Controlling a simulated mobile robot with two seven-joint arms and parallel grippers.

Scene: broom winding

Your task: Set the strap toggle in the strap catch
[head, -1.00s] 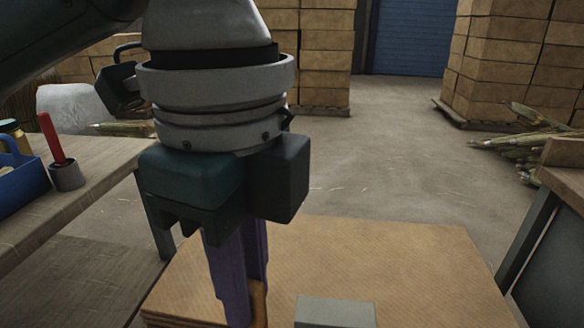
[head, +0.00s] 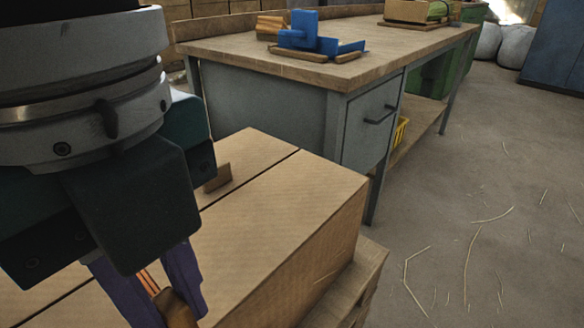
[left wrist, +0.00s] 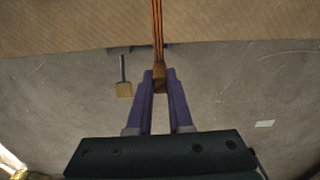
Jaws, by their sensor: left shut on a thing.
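My left gripper (head: 165,300) is at the lower left of the head view, its purple fingers pointing down. It is shut on the brown wooden strap toggle (head: 178,311). An orange strap with dark stripes (head: 148,282) runs up to the toggle. In the left wrist view the toggle (left wrist: 160,78) sits between the fingertips (left wrist: 160,92), with the strap (left wrist: 157,30) running away towards the carton. A small tan upright piece (head: 218,178) stands on the carton top, beyond the gripper; I cannot tell whether it is the strap catch. My right gripper is not in view.
The large carton (head: 290,215) rests on a wooden pallet (head: 358,285). A grey workbench (head: 280,110) behind it carries a blue fixture (head: 312,38). Straw-strewn floor (head: 470,200) is open at the right. A tan square block (left wrist: 124,89) shows left of the fingers in the left wrist view.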

